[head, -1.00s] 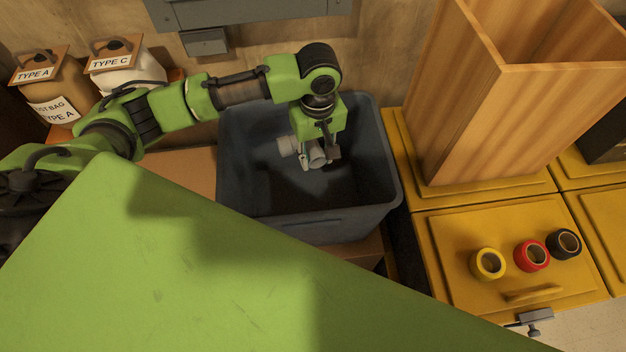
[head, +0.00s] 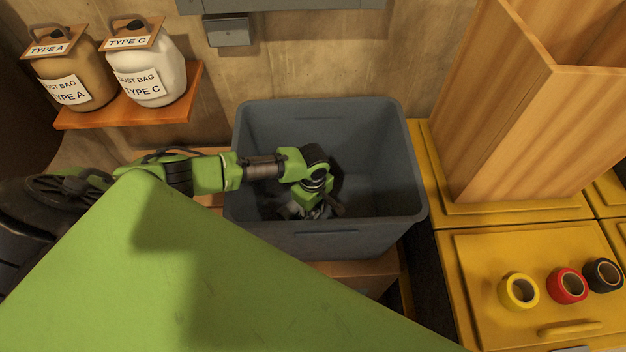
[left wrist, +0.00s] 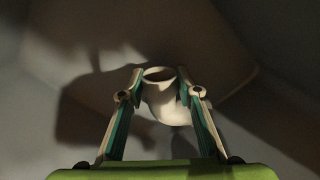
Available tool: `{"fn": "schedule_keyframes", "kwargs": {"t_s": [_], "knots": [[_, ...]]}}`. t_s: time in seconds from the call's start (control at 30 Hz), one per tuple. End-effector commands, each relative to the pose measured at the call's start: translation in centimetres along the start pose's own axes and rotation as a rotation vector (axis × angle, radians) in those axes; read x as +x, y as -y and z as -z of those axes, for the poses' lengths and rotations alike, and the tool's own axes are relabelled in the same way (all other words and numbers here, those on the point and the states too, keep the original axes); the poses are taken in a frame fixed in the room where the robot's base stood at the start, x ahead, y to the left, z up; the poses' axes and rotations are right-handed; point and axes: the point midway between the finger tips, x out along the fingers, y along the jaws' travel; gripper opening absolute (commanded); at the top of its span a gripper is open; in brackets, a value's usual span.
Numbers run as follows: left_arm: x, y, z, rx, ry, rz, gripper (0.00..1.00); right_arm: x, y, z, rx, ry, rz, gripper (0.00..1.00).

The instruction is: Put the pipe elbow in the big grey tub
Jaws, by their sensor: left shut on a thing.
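The big grey tub (head: 330,240) stands in the middle of the head view, open at the top. My left gripper (head: 312,212) is lowered inside it, near the front left part. In the left wrist view the gripper (left wrist: 158,92) is shut on the pale pipe elbow (left wrist: 166,106), one finger on each side of it. One round opening of the elbow faces up in that view. In the head view the elbow is mostly hidden by the gripper and shade. I cannot tell whether it touches the tub floor. My right gripper is not in view.
A tall wooden box (head: 510,130) stands on yellow cabinets right of the tub. Yellow (head: 519,292), red (head: 567,286) and black (head: 602,275) tape rolls lie there. Two dust bags (head: 148,75) sit on an orange shelf (head: 128,118) at the left.

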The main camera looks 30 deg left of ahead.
Motion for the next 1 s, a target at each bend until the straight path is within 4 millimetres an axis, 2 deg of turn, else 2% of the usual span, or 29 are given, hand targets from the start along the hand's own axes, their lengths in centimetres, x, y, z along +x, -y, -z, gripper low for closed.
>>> {"fn": "schedule_keyframes", "kwargs": {"t_s": [0.1,0.2,0.63,0.67,0.7,0.73,1.0], "knots": [[2.0,0.1,0.0,0.000,-0.001,0.004,0.10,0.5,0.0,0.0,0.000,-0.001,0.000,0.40],[3.0,0.1,0.0,-0.001,0.000,0.003,0.10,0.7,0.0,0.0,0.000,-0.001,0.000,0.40],[3.6,0.1,0.0,0.000,0.000,0.001,0.10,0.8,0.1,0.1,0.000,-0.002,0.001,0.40],[3.6,0.1,0.0,0.000,0.000,0.001,0.34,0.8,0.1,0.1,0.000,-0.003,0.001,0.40],[3.6,0.0,0.1,0.001,-0.001,0.001,0.44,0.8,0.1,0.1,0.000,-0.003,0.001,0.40],[3.6,0.0,0.1,0.001,-0.001,0.001,0.48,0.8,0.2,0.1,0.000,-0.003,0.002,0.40],[3.6,0.1,0.0,0.001,0.000,0.001,0.48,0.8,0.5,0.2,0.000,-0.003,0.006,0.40]]}}
